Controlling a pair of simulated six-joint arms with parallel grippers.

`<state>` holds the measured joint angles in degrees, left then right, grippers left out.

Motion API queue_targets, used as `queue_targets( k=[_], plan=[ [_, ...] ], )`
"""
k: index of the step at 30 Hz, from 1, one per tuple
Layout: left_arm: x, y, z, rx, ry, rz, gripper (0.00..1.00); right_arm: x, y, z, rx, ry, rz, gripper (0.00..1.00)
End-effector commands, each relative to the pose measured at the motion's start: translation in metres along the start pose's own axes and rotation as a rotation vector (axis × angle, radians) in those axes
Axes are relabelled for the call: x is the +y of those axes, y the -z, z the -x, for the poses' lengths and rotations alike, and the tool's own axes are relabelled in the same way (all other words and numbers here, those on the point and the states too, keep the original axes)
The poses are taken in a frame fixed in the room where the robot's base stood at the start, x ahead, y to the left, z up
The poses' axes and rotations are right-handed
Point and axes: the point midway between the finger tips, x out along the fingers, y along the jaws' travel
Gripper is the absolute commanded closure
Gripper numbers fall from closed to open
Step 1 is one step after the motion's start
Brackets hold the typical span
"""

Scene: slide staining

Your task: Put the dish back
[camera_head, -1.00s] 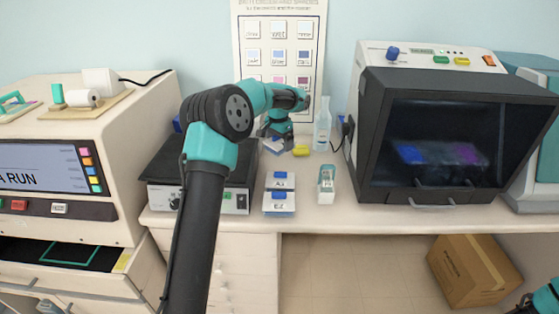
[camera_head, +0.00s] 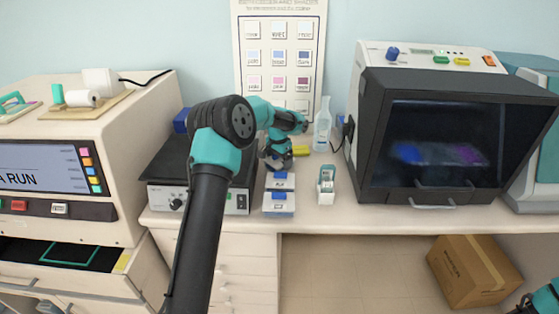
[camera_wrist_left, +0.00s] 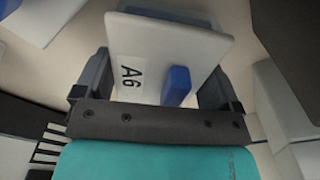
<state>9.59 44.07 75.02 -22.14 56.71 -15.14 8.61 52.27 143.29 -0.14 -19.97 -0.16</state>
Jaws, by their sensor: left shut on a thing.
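My left gripper (camera_head: 279,162) is over the bench, beside the black-topped device. In the left wrist view it (camera_wrist_left: 160,95) is shut on a white dish (camera_wrist_left: 195,50) with an "A6" label and a blue tab; a finger lies along each side. In the head view two white, blue-marked dishes show just in front of the gripper, a rear one (camera_head: 280,186) and a front one (camera_head: 278,209). Their labels are too small to read surely, and I cannot tell whether the rear one is the held dish. My right gripper is not clearly visible.
A black-topped device (camera_head: 160,192) stands left of the dishes. Behind are a clear bottle (camera_head: 322,128) and a yellow item (camera_head: 300,151). A large dark-windowed cabinet (camera_head: 430,130) bounds the right.

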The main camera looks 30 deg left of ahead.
Motion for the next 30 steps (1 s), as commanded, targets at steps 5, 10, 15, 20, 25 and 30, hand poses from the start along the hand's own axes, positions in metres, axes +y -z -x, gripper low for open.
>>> queue_targets(
  k=[5, 10, 15, 20, 25, 30],
  plan=[
    [0.000, 0.000, -0.002, 0.002, 0.001, 0.000, 0.45, 0.000, 0.000, 0.000, 0.000, 0.000, 0.000, 1.00],
    [0.000, 0.000, -0.003, 0.002, 0.001, 0.000, 0.45, 0.000, 0.000, 0.000, 0.000, 0.000, 0.000, 1.00],
    [0.000, 0.000, -0.005, 0.002, 0.001, 0.000, 0.06, 0.000, 0.000, 0.000, 0.000, 0.000, 0.000, 1.00],
    [0.000, 0.000, -0.005, 0.001, 0.001, 0.000, 0.00, 0.000, 0.000, 0.000, 0.000, 0.000, 0.000, 1.00],
    [0.000, 0.000, -0.004, 0.001, 0.001, 0.000, 0.00, 0.000, 0.000, 0.000, 0.000, 0.000, 0.000, 1.00],
    [0.000, 0.001, 0.006, 0.003, 0.002, 0.000, 0.00, 0.000, 0.000, 0.000, 0.000, 0.000, 0.000, 1.00]
  ],
)
